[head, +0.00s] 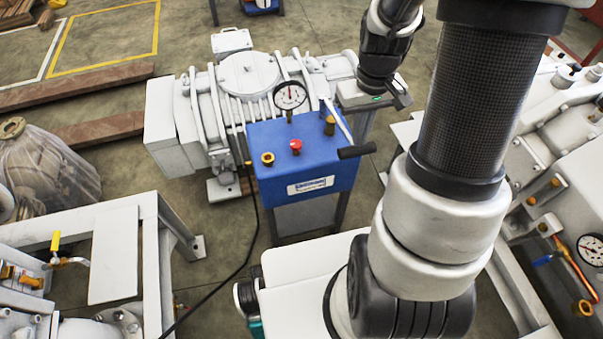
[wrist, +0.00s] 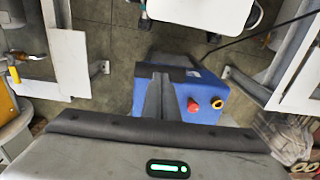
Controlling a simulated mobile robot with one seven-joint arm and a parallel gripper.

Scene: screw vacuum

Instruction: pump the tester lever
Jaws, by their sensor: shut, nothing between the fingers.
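The tester is a blue box (head: 300,160) on a stand, with a dial gauge (head: 291,96), a red knob (head: 295,146) and brass fittings on top. Its lever (head: 339,124) is a thin light rod, slanting down toward the front right to a black grip (head: 357,151). My gripper (head: 405,100) is behind and to the right of the lever grip, apart from it, shut and empty. In the wrist view, the shut dark fingers (wrist: 158,82) overlap the blue box (wrist: 205,90), and the red knob (wrist: 193,104) shows beside them. The fingers hide part of the box there.
A large white pump (head: 250,80) stands behind the tester. White frames with machinery stand at the left (head: 150,235) and right (head: 530,180). A black cable (head: 250,240) runs down from the tester across the floor. My arm covers the area right of the tester.

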